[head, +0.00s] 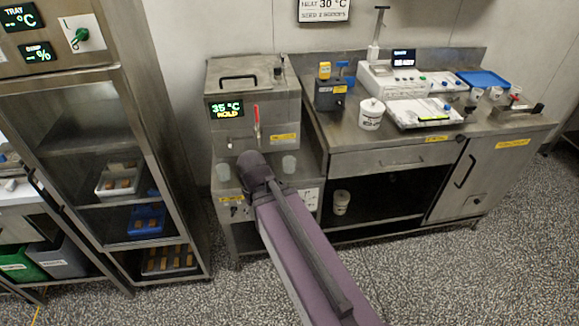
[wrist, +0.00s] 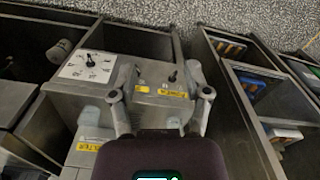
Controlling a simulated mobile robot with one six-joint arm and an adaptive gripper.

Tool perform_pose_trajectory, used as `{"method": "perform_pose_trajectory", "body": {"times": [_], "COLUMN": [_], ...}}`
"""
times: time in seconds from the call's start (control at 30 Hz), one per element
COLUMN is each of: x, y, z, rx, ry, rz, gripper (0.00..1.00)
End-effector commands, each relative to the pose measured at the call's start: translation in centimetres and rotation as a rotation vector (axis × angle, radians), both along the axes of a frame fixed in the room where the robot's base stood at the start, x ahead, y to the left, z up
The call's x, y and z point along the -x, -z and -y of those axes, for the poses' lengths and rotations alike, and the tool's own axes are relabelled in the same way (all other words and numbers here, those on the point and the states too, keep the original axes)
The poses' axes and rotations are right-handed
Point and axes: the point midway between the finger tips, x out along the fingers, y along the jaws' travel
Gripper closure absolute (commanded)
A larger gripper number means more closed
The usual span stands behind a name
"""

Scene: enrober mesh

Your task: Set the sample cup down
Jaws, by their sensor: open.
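I cannot tell which is the sample cup. In the head view my arm hides the fingers.
The tank (head: 252,105) reads 35 °C. Its cabinet front carries a dial panel (wrist: 88,66) and switches. The bench (head: 345,140) at right holds a white tub (head: 371,114), instruments and a blue tray (head: 483,79). A tray rack (head: 120,150) stands close at left.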

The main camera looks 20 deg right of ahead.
Motion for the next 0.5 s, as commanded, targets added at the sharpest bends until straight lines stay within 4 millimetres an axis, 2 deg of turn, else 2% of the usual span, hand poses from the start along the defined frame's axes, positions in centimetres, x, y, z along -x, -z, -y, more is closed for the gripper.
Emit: {"method": "perform_pose_trajectory", "body": {"times": [0.03, 0.07, 0.1, 0.27, 0.5], "x": [-0.1, -0.1, -0.3, -1.4, -5.5], "y": [0.0, 0.1, 0.1, 0.7, 2.0], "z": [0.0, 0.1, 0.1, 0.9, 4.2], "rx": [-0.001, -0.002, -0.005, -0.031, -0.105], "ry": [0.000, -0.001, -0.002, -0.016, -0.062], "rz": [0.001, 0.003, 0.007, 0.043, 0.187], "gripper": [0.13, 0.04, 0.00, 0.00, 0.00]}}
